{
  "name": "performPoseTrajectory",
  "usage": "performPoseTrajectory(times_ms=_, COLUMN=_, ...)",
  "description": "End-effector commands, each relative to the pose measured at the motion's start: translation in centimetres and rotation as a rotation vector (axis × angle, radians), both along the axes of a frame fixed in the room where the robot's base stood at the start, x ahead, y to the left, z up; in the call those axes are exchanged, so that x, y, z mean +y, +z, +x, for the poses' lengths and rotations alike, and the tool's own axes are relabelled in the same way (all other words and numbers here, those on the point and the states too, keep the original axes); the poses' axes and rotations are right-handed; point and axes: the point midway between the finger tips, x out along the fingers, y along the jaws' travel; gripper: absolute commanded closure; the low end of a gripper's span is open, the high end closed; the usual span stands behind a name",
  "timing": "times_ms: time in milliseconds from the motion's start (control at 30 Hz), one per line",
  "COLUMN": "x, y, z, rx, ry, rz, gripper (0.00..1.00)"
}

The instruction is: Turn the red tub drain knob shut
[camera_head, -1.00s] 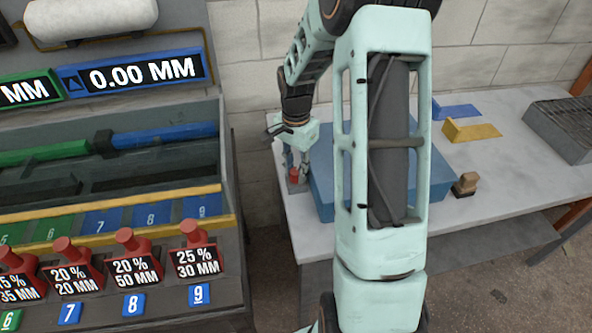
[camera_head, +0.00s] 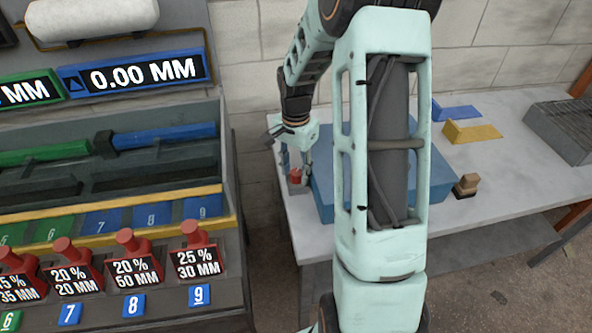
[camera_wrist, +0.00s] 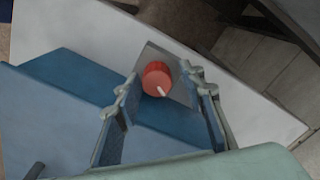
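The red drain knob (camera_wrist: 157,77) is a short round knob with a white pointer mark, set on a grey plate (camera_wrist: 176,92) beside the blue tub. It also shows in the head view (camera_head: 295,178), partly hidden by my fingers. My gripper (camera_wrist: 164,88) points down over the knob with one finger on each side. The fingers are open, with gaps between them and the knob in the wrist view. My gripper also shows in the head view (camera_head: 296,168). The blue tub (camera_wrist: 60,105) lies right next to the plate; my arm hides part of it in the head view.
The knob and tub are on a pale table (camera_head: 470,205) against a block wall. A yellow piece (camera_head: 470,132), a blue piece (camera_head: 455,111), a small brown stamp-like object (camera_head: 466,185) and a dark grate (camera_head: 565,130) lie to the right. A bench with several red handles (camera_head: 195,235) stands left.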

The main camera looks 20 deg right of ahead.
Motion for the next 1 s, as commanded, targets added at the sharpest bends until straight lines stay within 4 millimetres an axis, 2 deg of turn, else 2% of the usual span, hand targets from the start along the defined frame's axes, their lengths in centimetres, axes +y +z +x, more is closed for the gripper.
performPoseTrajectory(times_ms=567, x=-0.42, y=-0.2, z=-0.47, rx=0.011, ry=-0.04, rz=-0.003, gripper=0.59)
performPoseTrajectory(times_ms=1000, x=-0.25, y=-0.08, z=-0.36, rx=0.007, ry=-0.388, rz=0.0, gripper=0.59)
